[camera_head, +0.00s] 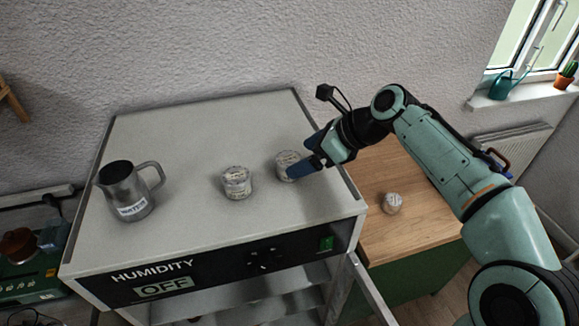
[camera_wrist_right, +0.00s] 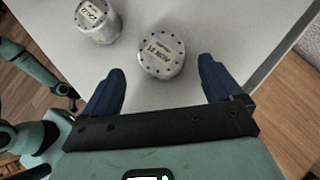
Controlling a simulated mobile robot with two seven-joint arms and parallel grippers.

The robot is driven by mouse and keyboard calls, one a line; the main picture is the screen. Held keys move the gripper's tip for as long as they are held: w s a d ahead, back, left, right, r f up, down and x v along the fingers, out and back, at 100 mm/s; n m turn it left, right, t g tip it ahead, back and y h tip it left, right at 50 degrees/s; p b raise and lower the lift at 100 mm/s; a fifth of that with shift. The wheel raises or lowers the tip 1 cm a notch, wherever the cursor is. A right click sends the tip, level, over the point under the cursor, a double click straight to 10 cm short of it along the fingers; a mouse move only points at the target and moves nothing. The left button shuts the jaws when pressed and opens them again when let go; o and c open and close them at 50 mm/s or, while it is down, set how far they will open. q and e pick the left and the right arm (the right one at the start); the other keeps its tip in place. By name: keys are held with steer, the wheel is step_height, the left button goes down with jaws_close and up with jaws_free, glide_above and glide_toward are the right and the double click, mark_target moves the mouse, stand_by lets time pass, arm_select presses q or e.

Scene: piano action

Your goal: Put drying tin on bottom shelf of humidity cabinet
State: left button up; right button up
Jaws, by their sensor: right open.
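The humidity cabinet (camera_head: 200,264) stands in the middle, with "HUMIDITY" and "OFF" on its dark front panel; its shelves show only partly at the bottom edge. A round silver tin with a dotted lid and paper label (camera_head: 284,165) stands on the cabinet top; it also shows in the right wrist view (camera_wrist_right: 161,56). A second such tin (camera_head: 236,183) stands to its left, also in the right wrist view (camera_wrist_right: 98,21). A third (camera_head: 392,203) is on the wooden surface. My right gripper (camera_head: 309,156) is open, its blue fingers near the first tin.
A metal jug labelled "WATER" (camera_head: 127,190) stands on the cabinet top at left. The cabinet door (camera_head: 368,292) appears to stand open at the right front. A wooden worktop (camera_head: 400,235) lies to the right. The cabinet top is clear behind the tins.

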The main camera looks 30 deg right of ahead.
mark_target(293, 159)
steer(key=x, duration=0.5)
steer(key=shift+w+a+f, duration=0.15)
steer(key=shift+w, duration=0.3)
steer(key=c, duration=1.2)
